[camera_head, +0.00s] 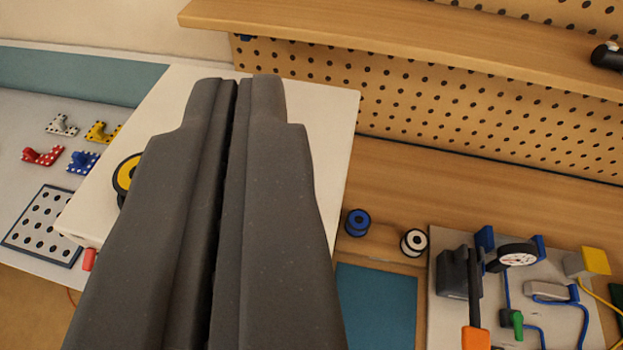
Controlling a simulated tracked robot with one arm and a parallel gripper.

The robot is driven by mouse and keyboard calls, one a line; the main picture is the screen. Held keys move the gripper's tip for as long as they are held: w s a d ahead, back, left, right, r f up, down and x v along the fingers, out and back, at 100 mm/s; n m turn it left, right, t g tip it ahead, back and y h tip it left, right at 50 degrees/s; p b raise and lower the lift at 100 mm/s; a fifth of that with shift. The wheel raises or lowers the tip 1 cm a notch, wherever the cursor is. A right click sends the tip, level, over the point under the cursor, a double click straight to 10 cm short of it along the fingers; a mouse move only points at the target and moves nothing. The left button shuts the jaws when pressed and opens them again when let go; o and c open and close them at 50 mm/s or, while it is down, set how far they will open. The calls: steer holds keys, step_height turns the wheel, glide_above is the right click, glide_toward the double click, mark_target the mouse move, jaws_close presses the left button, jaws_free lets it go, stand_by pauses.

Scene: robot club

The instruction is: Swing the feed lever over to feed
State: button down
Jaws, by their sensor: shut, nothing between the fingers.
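My gripper (237,86) fills the middle of the view, its two dark grey fingers lying side by side, shut and empty. Its tips overlap the far part of a large off-white box (325,110) in the picture. A yellow and black round part (124,172) shows on the box, left of my fingers and partly hidden by them. A red piece (89,260) shows at the box's lower left edge. At the lower right, a lever with an orange handle (475,338) stands on a pale board (443,322). I cannot tell which part is the feed lever.
The pale board also carries a round gauge (517,255), a green valve (513,320) and blue tubing. Blue (357,222) and white (414,242) spools stand on the bench. A shelf (400,40) juts out above the pegboard (430,115). Coloured perforated parts lie left.

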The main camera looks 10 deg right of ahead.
steer(key=shift+d, duration=0.3)
steer(key=w+f+m+g+h+p, duration=0.1)
steer(key=w+f+m+g+p, duration=0.2)
steer(key=w+f+g+p, duration=0.8)
steer(key=shift+w+d+f+m+g, duration=0.15)
steer(key=shift+w+d+m+g, duration=0.25)
steer(key=shift+w, duration=0.65)
steer(key=shift+f, duration=0.1)
